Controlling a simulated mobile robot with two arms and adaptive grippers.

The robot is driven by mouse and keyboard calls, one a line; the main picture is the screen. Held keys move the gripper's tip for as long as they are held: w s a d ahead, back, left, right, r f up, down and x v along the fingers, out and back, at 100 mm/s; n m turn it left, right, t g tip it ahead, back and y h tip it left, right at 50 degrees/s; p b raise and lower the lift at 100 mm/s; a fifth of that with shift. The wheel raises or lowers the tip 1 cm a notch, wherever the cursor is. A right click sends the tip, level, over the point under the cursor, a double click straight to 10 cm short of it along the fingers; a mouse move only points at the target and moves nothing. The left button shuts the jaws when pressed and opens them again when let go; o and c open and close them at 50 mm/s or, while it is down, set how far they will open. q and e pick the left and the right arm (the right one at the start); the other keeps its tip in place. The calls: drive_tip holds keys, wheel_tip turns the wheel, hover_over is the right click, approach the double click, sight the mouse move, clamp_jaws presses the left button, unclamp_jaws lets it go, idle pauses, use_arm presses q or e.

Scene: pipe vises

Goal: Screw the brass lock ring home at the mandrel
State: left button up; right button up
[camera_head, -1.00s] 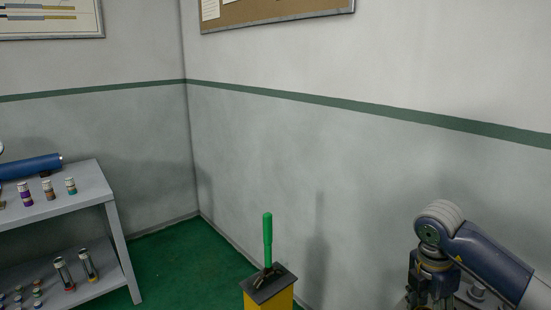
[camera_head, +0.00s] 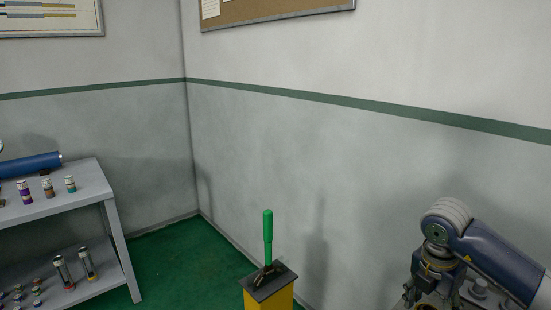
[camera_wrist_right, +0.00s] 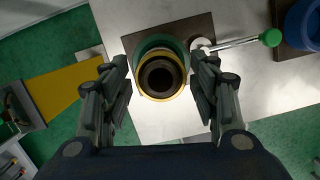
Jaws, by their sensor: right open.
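In the right wrist view, the brass lock ring (camera_wrist_right: 162,97) shows as a gold band around a dark hollow cylinder, the mandrel (camera_wrist_right: 160,78). A green round body (camera_wrist_right: 147,44) lies behind it. My right gripper (camera_wrist_right: 160,72) is open, with one finger on each side of the ring. A gap shows between the fingers and the ring, and nothing is held. I cannot tell how far the ring is threaded. In the head view my right gripper (camera_head: 430,294) points down at the lower right. My left gripper is in neither view.
A pale metal bench top (camera_wrist_right: 245,90) carries a lever with a green knob (camera_wrist_right: 271,37) and a blue round part (camera_wrist_right: 305,25). A yellow pedestal (camera_head: 270,297) with a green handle (camera_head: 268,238) stands mid-floor. A grey shelf (camera_head: 85,187) with coloured cylinders is at left.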

drive_tip(key=n+t+b, duration=0.1)
drive_tip(key=n+b, duration=0.1)
drive_tip(key=n, duration=0.3)
drive_tip(key=shift+f+y, duration=0.15)
drive_tip(key=shift+y, duration=0.15)
drive_tip(key=shift+n+y, duration=0.3)
drive_tip(key=shift+n, duration=1)
clamp_jaws()
drive_tip(key=m, duration=0.3)
drive_tip(key=shift+r+p, duration=0.2)
drive_tip(key=shift+p, duration=0.1)
drive_tip(key=m+g+h+p, duration=0.1)
drive_tip(key=m, duration=0.4)
drive_tip(key=shift+f, duration=0.1)
